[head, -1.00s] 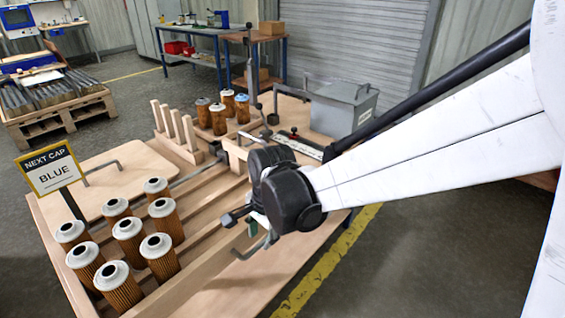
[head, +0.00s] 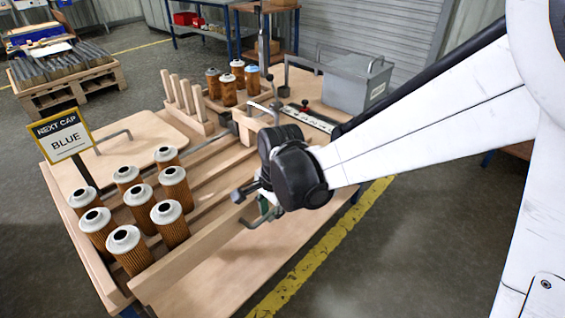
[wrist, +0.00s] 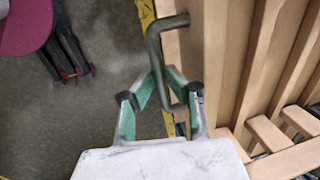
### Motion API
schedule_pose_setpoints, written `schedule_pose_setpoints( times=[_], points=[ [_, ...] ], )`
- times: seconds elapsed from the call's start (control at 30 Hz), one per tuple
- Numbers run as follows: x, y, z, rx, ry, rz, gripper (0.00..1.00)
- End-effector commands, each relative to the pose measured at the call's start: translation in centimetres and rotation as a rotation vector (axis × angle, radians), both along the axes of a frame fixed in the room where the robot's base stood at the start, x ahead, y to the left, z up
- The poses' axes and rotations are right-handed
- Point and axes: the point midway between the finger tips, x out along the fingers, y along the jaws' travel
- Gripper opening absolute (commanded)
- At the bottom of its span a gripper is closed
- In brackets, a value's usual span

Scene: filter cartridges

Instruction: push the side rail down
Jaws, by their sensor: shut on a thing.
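The side rail (head: 195,243) is a long pale wooden board along the near right side of the wooden fixture, beside the filter cartridges. It looks upright on its edge. A bent grey metal handle (head: 262,220) sticks out from its outer side. In the wrist view the handle (wrist: 154,55) is a C-shaped bar passing between the green finger pads. My gripper (wrist: 160,78) is shut on this handle. In the head view my gripper (head: 266,208) is mostly hidden behind my black wrist joint, which also covers part of the rail.
Several orange filter cartridges (head: 172,188) with grey caps stand left of the rail. A "NEXT CAP BLUE" sign (head: 62,137) stands at the left. A grey lidded box (head: 358,85) and more cartridges are at the back. Floor is open to the right.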

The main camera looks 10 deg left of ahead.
Motion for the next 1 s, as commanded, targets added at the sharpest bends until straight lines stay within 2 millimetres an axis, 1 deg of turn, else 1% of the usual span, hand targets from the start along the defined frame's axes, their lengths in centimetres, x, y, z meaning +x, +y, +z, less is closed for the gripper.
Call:
schedule_pose_setpoints(
  times=[0.17,0.27,0.37,0.5,0.6,0.93,0.97,1.0],
  points=[
    [0.0,0.0,-0.1,0.0,0.0,0.0,0.0],
    [0.0,0.0,-0.6,0.0,0.0,0.0,0.0],
    [0.0,0.0,-1.8,0.0,0.0,0.0,0.0],
    [0.0,0.0,-3.8,0.0,0.0,0.0,0.0],
    [0.0,0.0,-4.8,0.0,0.0,0.0,0.0],
    [0.0,0.0,-4.7,0.0,0.0,0.0,0.0],
    [0.0,0.0,-4.7,0.0,0.0,0.0,0.15],
    [0.0,0.0,-4.7,0.0,0.0,0.0,0.21]
  ],
)
